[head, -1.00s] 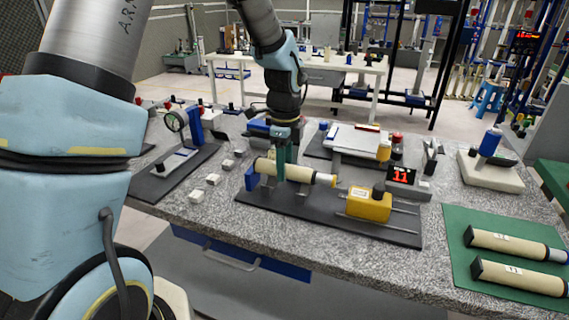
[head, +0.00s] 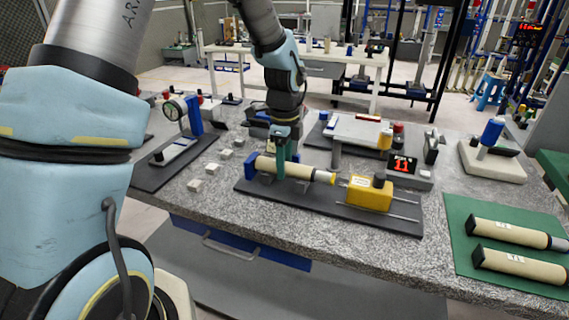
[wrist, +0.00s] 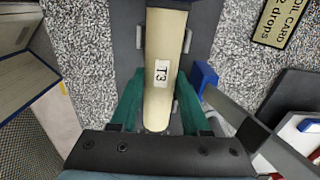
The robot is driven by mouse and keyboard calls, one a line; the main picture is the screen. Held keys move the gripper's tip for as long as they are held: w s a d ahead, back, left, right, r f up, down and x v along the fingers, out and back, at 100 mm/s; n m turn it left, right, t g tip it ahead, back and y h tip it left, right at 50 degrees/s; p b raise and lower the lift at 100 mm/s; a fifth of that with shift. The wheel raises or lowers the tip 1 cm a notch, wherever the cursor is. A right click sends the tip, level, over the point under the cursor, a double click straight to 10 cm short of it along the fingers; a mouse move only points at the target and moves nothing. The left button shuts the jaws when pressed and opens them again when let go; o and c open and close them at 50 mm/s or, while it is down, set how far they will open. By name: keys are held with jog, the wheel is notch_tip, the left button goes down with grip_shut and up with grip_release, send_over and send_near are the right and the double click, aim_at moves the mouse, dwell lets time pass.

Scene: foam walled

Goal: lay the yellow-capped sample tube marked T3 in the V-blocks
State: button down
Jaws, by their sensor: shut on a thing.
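The sample tube (head: 296,170) is beige with a yellow cap (head: 333,179) at its right end in the head view. My gripper (head: 283,172) points down and is shut on the tube's body, with a green finger on each side in the wrist view (wrist: 158,100). The tube lies level, lengthwise over the dark fixture plate (head: 290,193). The grey V-blocks (wrist: 187,40) show beside the tube and are mostly hidden under it. I cannot tell whether the tube touches them.
A blue end block (head: 251,171) stands at the tube's left end. A yellow block (head: 370,194) on rods stands to the right, close to the cap. Two more beige tubes lie on a green mat (head: 463,225) at right. A dial gauge stand (head: 193,116) is at left.

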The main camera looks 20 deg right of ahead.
jog(key=shift+f, duration=0.55)
jog(key=shift+c, duration=1.5)
grip_release()
notch_tip(320, 180, up, 11)
jog(key=shift+f+b, duration=0.1)
jog(key=shift+b, duration=1.05)
jog(key=s+a+f+n, duration=0.2)
jog(key=a+n, duration=1)
jog(key=a, duration=0.3)
jog(key=s+a+f+n+t, duration=0.1)
jog(key=s+a+f+n, duration=0.1)
jog(key=a+n, duration=1.1)
jog(key=shift+a+f+n+t, duration=0.3)
jog(key=shift+a+f, duration=0.05)
jog(key=shift+a, duration=0.75)
